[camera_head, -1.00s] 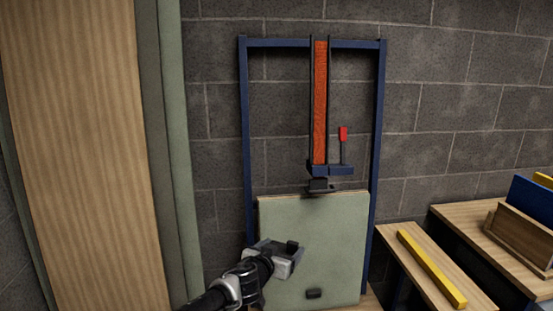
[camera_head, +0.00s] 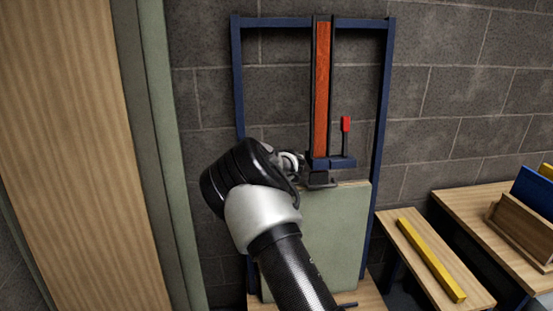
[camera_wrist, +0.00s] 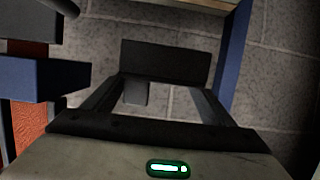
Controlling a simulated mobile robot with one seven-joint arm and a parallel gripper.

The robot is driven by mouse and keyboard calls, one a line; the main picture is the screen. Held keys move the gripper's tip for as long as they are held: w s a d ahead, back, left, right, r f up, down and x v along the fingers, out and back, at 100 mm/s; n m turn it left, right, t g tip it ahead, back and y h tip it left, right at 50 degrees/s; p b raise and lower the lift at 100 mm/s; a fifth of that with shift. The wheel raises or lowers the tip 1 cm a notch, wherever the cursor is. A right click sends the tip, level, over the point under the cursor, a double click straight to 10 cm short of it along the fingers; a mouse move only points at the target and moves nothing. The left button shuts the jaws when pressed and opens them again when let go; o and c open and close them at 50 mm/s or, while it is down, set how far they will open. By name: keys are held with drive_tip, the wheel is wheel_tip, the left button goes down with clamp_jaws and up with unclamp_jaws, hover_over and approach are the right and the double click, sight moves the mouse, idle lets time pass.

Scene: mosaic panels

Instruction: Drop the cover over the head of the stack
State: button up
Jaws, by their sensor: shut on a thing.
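My gripper (camera_head: 292,163) is beside the left end of the blue bracket (camera_head: 335,163), partly hidden by my own wrist. In the wrist view its fingers (camera_wrist: 162,98) frame a dark, flat-faced piece (camera_wrist: 165,62) at their tips, and it is shut on this piece. I cannot tell for sure that this piece is the cover. The tall orange-red column (camera_head: 322,90) stands between black rails above the bracket; whether it is the stack is unclear. In the wrist view, the bracket (camera_wrist: 40,78) and column (camera_wrist: 30,130) are at the left, apart from the fingers.
A blue frame (camera_head: 384,100) stands against the block wall. A pale green panel (camera_head: 335,235) leans inside it, with a dark fitting (camera_head: 320,181) above. A red-topped lever (camera_head: 346,124) rises from the bracket. A yellow bar (camera_head: 432,262) lies on a bench at right.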

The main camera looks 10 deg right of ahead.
drive_tip(key=shift+s, duration=0.1)
drive_tip(key=f+b, duration=0.1)
drive_tip(key=f, duration=0.1)
drive_tip(key=f+b, duration=0.1)
drive_tip(key=b, duration=0.1)
drive_tip(key=f+b, duration=0.2)
drive_tip(key=shift+s+f, duration=0.3)
drive_tip(key=shift+f, duration=0.05)
drive_tip(key=shift+s+f+b, duration=0.2)
drive_tip(key=shift+f+b, duration=0.95)
drive_tip(key=shift+b, duration=0.25)
drive_tip(key=shift+s+f+b, duration=0.15)
drive_tip(key=shift+f+b, duration=1)
drive_tip(key=shift+b, duration=0.2)
idle(1.3)
drive_tip(key=o, duration=1.2)
drive_tip(key=shift+d+f, duration=0.1)
drive_tip(key=shift+s, duration=0.1)
drive_tip(key=shift+s+d, duration=0.1)
drive_tip(key=v, duration=1.1)
drive_tip(key=p+v, duration=0.1)
drive_tip(key=v, duration=0.5)
drive_tip(key=shift+a+r, duration=0.35)
